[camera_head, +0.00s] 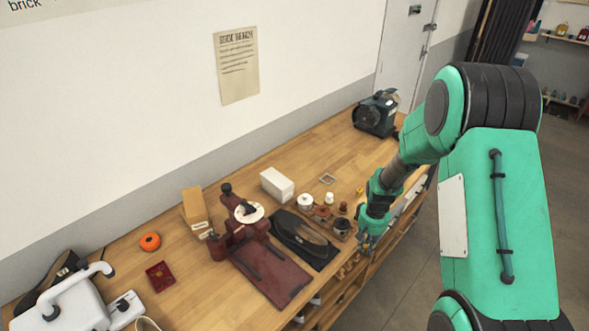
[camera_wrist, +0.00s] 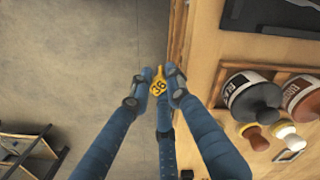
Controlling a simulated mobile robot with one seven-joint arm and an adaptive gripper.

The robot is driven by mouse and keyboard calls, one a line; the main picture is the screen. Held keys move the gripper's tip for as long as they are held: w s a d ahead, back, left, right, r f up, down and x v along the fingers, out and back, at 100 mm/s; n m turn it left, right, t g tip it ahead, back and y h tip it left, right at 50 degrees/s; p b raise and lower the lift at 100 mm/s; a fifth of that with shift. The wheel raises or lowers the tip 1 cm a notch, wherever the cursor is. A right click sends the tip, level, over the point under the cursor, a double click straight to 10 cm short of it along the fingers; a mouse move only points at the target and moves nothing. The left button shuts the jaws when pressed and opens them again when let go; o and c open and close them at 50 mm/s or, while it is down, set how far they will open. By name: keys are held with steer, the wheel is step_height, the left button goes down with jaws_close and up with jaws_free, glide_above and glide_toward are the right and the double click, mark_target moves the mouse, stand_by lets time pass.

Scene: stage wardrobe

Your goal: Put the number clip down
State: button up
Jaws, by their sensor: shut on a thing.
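The number clip (camera_wrist: 157,84) is a small yellow tag with dark digits, which look like 36 or 96. It shows in the wrist view between the blue fingertips of my gripper (camera_wrist: 154,88), which is shut on it. In the head view my gripper (camera_head: 367,242) points down at the bench's front edge, right of the round tins. The clip itself cannot be made out there. In the wrist view the clip appears over the floor side, just left of the bench edge. The height of the clip above the bench is hard to tell.
The wooden bench (camera_head: 330,142) carries a tray with tins (camera_wrist: 250,92) and brushes close to my gripper. Bare wood lies toward the dark machine (camera_head: 375,114) at the back.

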step_height(320, 180, up, 15)
steer(key=shift+r, duration=0.15)
steer(key=shift+w+a+r, duration=0.1)
steer(key=shift+a+r, duration=0.05)
steer(key=shift+r, duration=0.1)
steer(key=shift+n, duration=0.7)
steer(key=w+a, duration=0.3)
steer(key=w+a+p, duration=0.1)
steer(key=w+a, duration=0.2)
steer(key=w+a+r+p, duration=0.1)
steer(key=w+a, duration=0.3)
steer(key=shift+a, duration=0.1)
steer(key=n+p, duration=0.3)
steer(key=p, duration=0.1)
glide_above(267, 211)
step_height(267, 211, down, 6)
steer(key=r, duration=0.1)
steer(key=shift+a+f, duration=0.1)
steer(key=shift+f, duration=0.5)
steer(key=shift+f, duration=3.1)
